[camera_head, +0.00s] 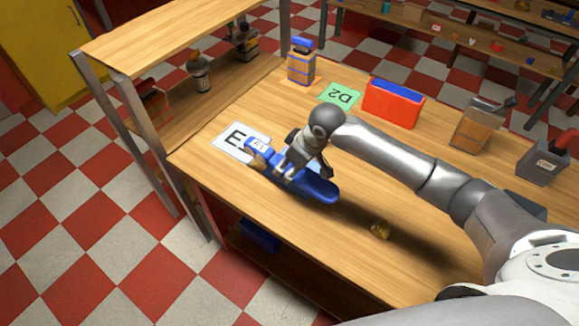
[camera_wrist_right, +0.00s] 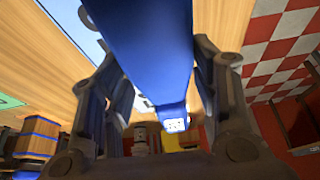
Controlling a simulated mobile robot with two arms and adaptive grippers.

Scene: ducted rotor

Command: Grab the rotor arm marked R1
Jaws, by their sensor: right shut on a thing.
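The blue rotor arm (camera_head: 319,188) with a white R1 label is in the head view, over the wooden table near its front edge. It partly covers a white card with a black letter E. My right gripper (camera_head: 297,172) is shut on the middle of the rotor arm. In the right wrist view the blue rotor arm (camera_wrist_right: 152,50) runs between the two fingers of the gripper (camera_wrist_right: 158,85), with its label at the far end. I cannot tell whether the arm touches the table. My left gripper is in neither view.
The wooden table (camera_head: 215,262) carries a green D2 card (camera_head: 339,95), a red and blue box (camera_head: 392,103), a wooden barrel-like box (camera_head: 301,67) and a small brass piece (camera_head: 380,229). A wooden shelf (camera_head: 170,38) stands at the left.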

